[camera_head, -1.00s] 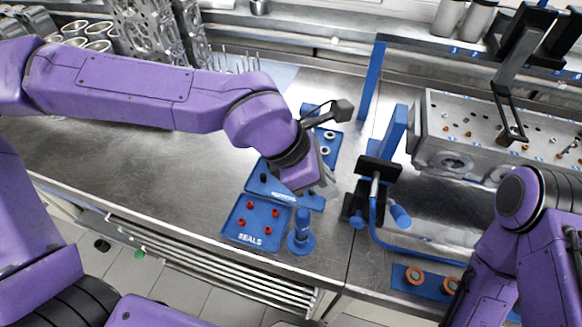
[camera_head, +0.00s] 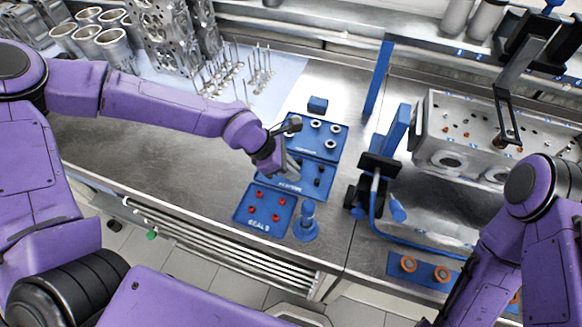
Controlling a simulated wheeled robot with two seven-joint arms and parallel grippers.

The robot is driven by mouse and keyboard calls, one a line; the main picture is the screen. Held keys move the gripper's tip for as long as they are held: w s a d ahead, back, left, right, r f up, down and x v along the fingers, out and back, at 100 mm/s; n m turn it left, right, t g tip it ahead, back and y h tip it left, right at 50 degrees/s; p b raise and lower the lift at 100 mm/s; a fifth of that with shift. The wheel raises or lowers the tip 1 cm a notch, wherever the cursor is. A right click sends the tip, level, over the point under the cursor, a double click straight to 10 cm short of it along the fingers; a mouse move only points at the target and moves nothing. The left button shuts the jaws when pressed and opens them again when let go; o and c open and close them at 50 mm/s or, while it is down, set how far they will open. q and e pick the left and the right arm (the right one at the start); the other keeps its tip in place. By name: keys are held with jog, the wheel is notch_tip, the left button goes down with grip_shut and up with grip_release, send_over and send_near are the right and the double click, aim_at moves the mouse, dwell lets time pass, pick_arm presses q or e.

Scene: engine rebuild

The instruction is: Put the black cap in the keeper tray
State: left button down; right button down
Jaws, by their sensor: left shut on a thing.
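The keeper tray (camera_head: 309,191) is the blue middle tray of three on the bench, its label partly readable. A few small dark pieces (camera_head: 318,182) stand at its right side. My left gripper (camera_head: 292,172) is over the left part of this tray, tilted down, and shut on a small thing. That thing, which I take for the black cap, is hidden by the fingers and wrist, so I cannot tell whether it touches the tray. My right arm is at the lower right, with its gripper out of view.
The seals tray (camera_head: 246,216) with red pieces is in front, beside a blue round-based tool (camera_head: 306,222). A tray with metal rings (camera_head: 334,148) and a blue block (camera_head: 317,104) lie behind. A blue-framed stand (camera_head: 378,180) and the cylinder head (camera_head: 450,120) are to the right.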

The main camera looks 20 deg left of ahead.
pick_arm(q)
jog(key=shift+s+f, duration=0.1)
jog(key=shift+f, duration=0.05)
jog(key=c, duration=1.1)
grip_release()
jog(key=shift+a+r, duration=0.1)
jog(key=shift+r, duration=0.4)
jog(key=v, duration=1.1)
jog(key=shift+a+r, duration=0.15)
jog(key=shift+r, duration=0.05)
